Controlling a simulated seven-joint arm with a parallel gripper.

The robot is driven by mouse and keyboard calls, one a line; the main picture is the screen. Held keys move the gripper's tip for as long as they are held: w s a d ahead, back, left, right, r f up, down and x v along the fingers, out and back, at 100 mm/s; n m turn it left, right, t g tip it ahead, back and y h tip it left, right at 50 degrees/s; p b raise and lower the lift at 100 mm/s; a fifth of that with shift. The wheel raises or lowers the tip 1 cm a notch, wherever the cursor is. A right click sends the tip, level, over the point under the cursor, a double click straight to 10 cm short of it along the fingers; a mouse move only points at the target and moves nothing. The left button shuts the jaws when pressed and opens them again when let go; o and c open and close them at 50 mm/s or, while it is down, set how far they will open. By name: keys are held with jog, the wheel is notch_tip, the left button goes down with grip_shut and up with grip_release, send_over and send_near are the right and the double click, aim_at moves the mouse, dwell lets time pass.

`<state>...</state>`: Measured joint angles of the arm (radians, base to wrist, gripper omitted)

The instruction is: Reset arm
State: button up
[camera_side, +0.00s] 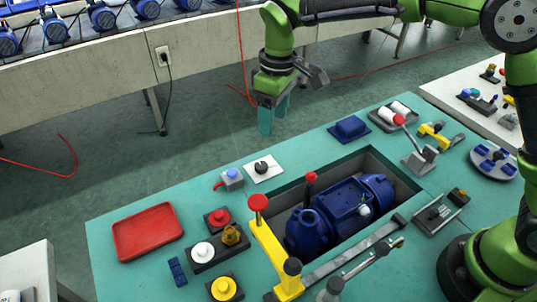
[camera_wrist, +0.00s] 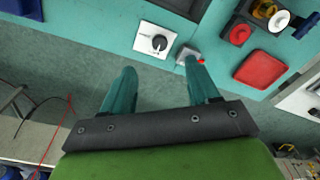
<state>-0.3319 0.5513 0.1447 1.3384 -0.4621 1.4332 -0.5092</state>
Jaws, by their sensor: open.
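My gripper (camera_side: 272,115) hangs above the far edge of the teal table (camera_side: 130,270) in the side view, pointing down, its teal fingers empty. In the wrist view my gripper (camera_wrist: 160,85) shows two fingers spread apart with nothing between them. Beyond the fingertips lies a white plate with a black rotary knob (camera_wrist: 157,42); the same knob plate (camera_side: 263,168) sits near the table's far edge in the side view. Beside it is a small grey box with a blue button and red lever (camera_side: 230,178). My gripper touches none of these.
A blue pump (camera_side: 340,212) sits in a recess in the table. A yellow lever stand (camera_side: 270,245) rises at its left. A red tray (camera_side: 147,231) and several push buttons (camera_side: 219,218) are on the left side. A blue block (camera_side: 349,128) lies at the far edge.

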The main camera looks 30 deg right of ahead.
jog(key=s+d+r+m+t, duration=0.3)
jog(key=s+d+r+m, duration=0.1)
jog(key=s+d, duration=0.5)
jog(key=s+d+r+m+t+y, duration=0.1)
jog(key=s+d+r+m+t, duration=0.2)
jog(key=s+d+m, duration=0.3)
jog(key=s+d, duration=0.3)
jog(key=s, duration=0.3)
jog(key=shift+s+r+m+t, duration=0.25)
jog(key=shift+r+m+t, duration=0.05)
jog(key=shift+r+t, duration=0.1)
